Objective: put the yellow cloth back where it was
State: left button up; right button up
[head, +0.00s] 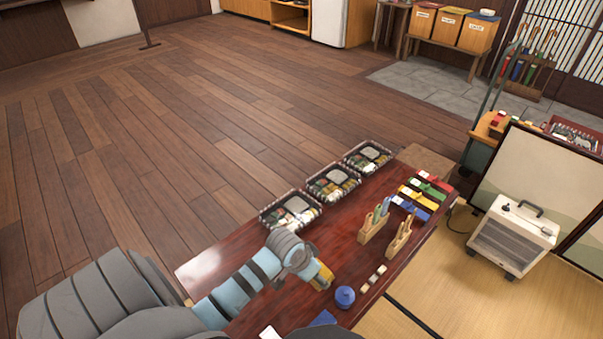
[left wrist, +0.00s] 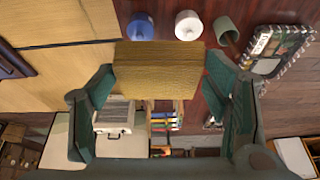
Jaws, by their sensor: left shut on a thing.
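The yellow cloth (left wrist: 158,68) is a folded block between the two fingers of my left gripper (left wrist: 158,85) in the left wrist view. The gripper is shut on it. In the head view my left gripper (head: 318,275) is over the front part of the dark red table (head: 232,262), with the cloth (head: 325,271) showing at its tip. Whether the cloth touches the table is hard to tell. My right gripper is not in view.
A blue round pot (head: 345,297) stands close to the right of the gripper. Wooden holders (head: 375,228) with utensils and a row of coloured bundles (head: 418,195) lie farther right. Bento trays (head: 291,211) line the far edge. A white heater (head: 513,238) stands beyond the table.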

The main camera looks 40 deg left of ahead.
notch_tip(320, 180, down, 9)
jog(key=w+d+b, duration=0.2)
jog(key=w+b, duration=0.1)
jog(key=b, duration=0.5)
pick_arm(q)
jog(key=a+f+b, duration=0.1)
jog(key=f, duration=0.7)
jog(key=a+f+b, duration=0.2)
jog(key=f, duration=0.6)
jog(key=s+a+f+b, duration=0.1)
jog(key=f+b, duration=0.1)
jog(key=f, duration=0.7)
jog(key=shift+a, duration=0.25)
jog(key=shift+w, duration=0.1)
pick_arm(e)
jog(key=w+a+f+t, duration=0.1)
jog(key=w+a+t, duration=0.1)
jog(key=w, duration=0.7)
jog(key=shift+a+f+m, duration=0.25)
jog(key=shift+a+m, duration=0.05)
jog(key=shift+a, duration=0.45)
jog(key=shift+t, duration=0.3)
pick_arm(q)
jog(key=o, duration=1.1)
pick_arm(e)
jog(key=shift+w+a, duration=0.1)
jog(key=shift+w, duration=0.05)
